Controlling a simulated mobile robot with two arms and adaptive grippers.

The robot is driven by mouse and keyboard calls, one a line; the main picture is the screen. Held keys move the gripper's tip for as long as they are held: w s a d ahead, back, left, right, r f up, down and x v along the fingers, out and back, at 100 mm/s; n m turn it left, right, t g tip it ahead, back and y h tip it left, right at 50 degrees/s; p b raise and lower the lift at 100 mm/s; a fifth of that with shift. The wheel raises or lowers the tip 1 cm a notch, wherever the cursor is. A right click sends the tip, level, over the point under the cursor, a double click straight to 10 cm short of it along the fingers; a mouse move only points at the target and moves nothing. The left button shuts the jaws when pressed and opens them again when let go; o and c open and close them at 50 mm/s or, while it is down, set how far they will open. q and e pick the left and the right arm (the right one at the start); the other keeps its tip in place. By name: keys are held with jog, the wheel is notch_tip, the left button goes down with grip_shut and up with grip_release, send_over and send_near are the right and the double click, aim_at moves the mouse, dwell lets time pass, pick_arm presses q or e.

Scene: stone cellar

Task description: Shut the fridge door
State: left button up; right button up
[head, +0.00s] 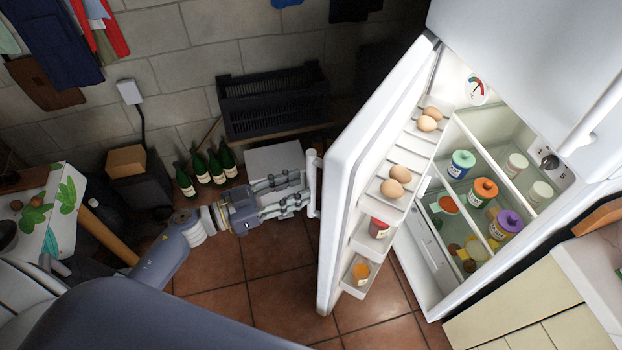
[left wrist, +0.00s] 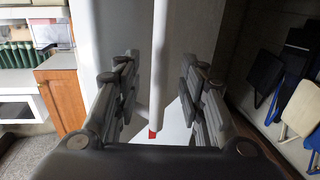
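The white fridge door (head: 348,140) stands wide open, swung out to the left of the fridge (head: 520,50). Its bar handle (head: 313,185) is on the outer face, turned to the left. My left gripper (head: 300,190) is level with the handle, with its fingers apart and pointing at the door. In the left wrist view the handle (left wrist: 160,65) runs upright between the two open fingers (left wrist: 158,95). The fingers look clear of the handle on both sides. My right gripper is not in view.
Door shelves hold eggs (head: 397,182) and jars; lidded jars (head: 484,192) stand inside the fridge. A black crate (head: 272,100) and green bottles (head: 210,168) are by the wall. A cream cabinet (head: 520,305) stands at lower right. The tiled floor below the door is clear.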

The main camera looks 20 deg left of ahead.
aim_at(312, 183)
pick_arm(q)
jog(key=shift+x, duration=2.3)
grip_shut()
